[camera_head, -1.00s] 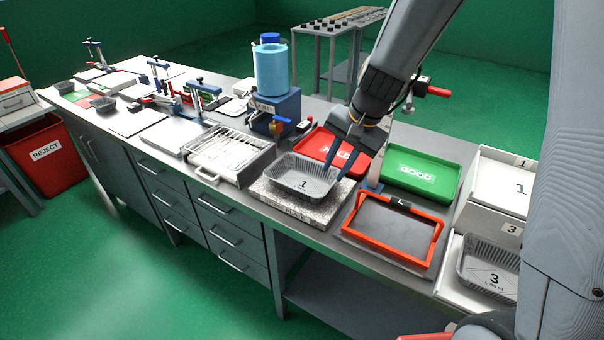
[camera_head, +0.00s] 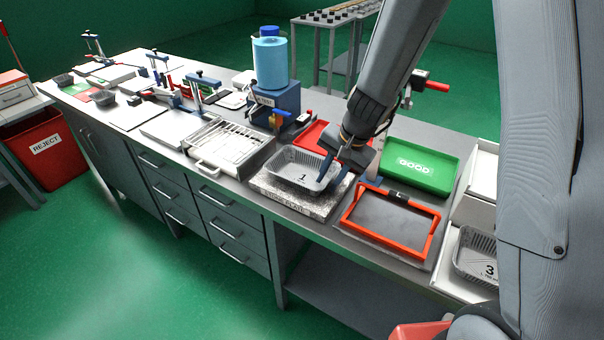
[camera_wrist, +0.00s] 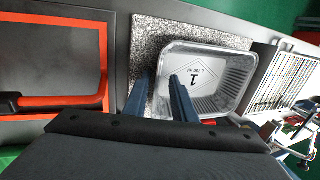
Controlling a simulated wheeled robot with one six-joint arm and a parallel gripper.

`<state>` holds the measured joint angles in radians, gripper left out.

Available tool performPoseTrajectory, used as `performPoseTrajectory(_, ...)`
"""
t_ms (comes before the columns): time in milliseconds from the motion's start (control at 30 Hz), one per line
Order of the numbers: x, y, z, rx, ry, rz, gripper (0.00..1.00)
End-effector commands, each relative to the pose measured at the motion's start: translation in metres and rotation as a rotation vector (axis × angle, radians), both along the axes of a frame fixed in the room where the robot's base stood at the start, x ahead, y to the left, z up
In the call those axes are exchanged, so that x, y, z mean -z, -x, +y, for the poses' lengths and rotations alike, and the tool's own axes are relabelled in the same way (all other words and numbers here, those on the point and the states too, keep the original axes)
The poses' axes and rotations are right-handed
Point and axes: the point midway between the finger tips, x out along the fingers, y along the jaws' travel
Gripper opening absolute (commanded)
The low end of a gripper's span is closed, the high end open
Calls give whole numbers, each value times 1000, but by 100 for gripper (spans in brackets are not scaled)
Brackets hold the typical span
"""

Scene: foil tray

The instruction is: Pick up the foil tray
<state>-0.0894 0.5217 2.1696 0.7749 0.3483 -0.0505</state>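The foil tray (camera_head: 291,178), silver and marked 1, sits upright on a speckled stone plate (camera_head: 285,200) on the bench. It also shows in the wrist view (camera_wrist: 225,85), with the stone plate (camera_wrist: 150,42) around it. My gripper (camera_head: 329,178) is low at the tray's right end in the head view. In the wrist view its two blue fingers (camera_wrist: 160,78) are apart, with the tray's near rim between them. One finger reaches inside the tray and the other is outside its wall. I cannot tell whether either finger touches the tray.
An orange-red frame (camera_head: 433,235) on a dark plate lies right of the stone plate. A green GOOD tray (camera_head: 440,166) and a red tray (camera_head: 308,136) are behind. A wire-grid unit (camera_head: 230,165) stands left. Another foil tray (camera_head: 464,258), marked 3, sits at far right.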

Motion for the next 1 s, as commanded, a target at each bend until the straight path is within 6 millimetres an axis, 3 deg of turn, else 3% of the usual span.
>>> performPoseTrajectory(833,5,0,0,0,0,0,24)
performPoseTrajectory(1000,5,0,0,0,0,0,0)
